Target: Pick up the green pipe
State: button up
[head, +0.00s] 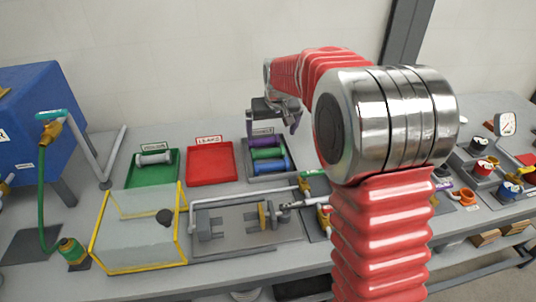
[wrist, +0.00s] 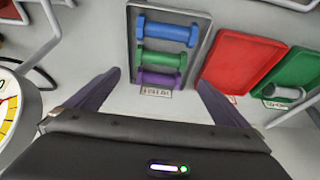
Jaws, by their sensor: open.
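The green pipe (wrist: 161,59) lies in a grey tray (wrist: 196,62), between a blue pipe (wrist: 166,32) and a purple pipe (wrist: 160,79). In the head view the green pipe (head: 268,154) shows in the middle of the tray, partly behind other parts. My gripper (wrist: 158,82) is open and empty, its two dark fingers spread wide on either side of the tray's near edge. In the head view my gripper (head: 275,122) hangs near the tray. It is not touching the green pipe as far as I can tell.
A red tray (head: 211,163) is empty. A green tray (head: 137,171) holds a grey pipe (head: 154,158). In front stand a yellow-framed clear box (head: 139,228) and a grey fixture plate (head: 285,237). A round gauge (wrist: 8,107) is close at the wrist view's left edge.

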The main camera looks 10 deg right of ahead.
send_near(268, 150)
jog(key=shift+x, duration=2.35)
jog(key=shift+f, duration=0.2)
jog(key=shift+x, duration=2.45)
jog(key=shift+w+r, duration=0.1)
jog(key=shift+w, duration=0.05)
jog(key=shift+c, duration=0.3)
